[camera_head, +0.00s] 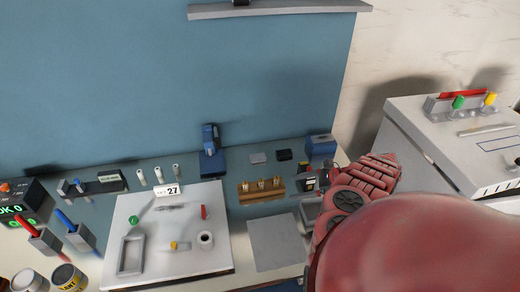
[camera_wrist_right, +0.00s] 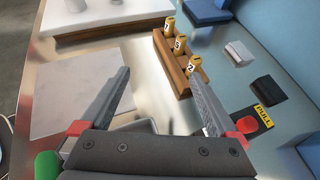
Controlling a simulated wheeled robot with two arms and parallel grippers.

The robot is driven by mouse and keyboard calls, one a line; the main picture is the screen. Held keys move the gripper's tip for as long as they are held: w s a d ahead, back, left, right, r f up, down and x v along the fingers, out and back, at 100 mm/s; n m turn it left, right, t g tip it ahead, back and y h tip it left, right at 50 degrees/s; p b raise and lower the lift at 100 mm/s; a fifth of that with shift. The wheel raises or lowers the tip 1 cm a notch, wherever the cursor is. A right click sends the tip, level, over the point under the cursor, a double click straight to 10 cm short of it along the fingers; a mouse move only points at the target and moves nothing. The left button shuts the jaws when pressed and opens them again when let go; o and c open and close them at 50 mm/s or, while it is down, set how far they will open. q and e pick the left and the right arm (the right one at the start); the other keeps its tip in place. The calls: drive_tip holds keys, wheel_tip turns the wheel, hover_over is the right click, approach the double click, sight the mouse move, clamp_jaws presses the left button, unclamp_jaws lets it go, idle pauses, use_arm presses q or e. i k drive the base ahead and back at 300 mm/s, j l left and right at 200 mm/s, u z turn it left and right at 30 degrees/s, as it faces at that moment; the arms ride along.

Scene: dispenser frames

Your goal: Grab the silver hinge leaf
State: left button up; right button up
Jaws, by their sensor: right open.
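I cannot make out for certain which item is the silver hinge leaf. A thin grey metal piece (camera_head: 170,207) lies on the white board (camera_head: 215,262) in the head view, too small to identify. My right gripper (camera_wrist_right: 158,80) is open, its two grey fingers spread with nothing between them. It is above the bench, in front of the wooden block (camera_wrist_right: 172,65) with numbered brass pieces. In the head view my red right arm hides most of this gripper. A shallow metal tray, partly hidden, shows below the fingers in the right wrist view (camera_wrist_right: 150,125). My left gripper is not in view.
A pale square plate (camera_head: 275,243) lies right of the white board. A blue stand (camera_head: 212,160), a grey block (camera_head: 258,157), a black block (camera_head: 284,154) and a blue box (camera_head: 320,146) stand at the back. A white machine (camera_head: 430,130) is at the right.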

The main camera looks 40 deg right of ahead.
sight(257, 158)
drive_tip(key=i+l, duration=0.55)
drive_tip(key=l, duration=0.15)
drive_tip(key=i+u, duration=0.1)
drive_tip(key=i+j, duration=0.05)
drive_tip(key=i, duration=0.05)
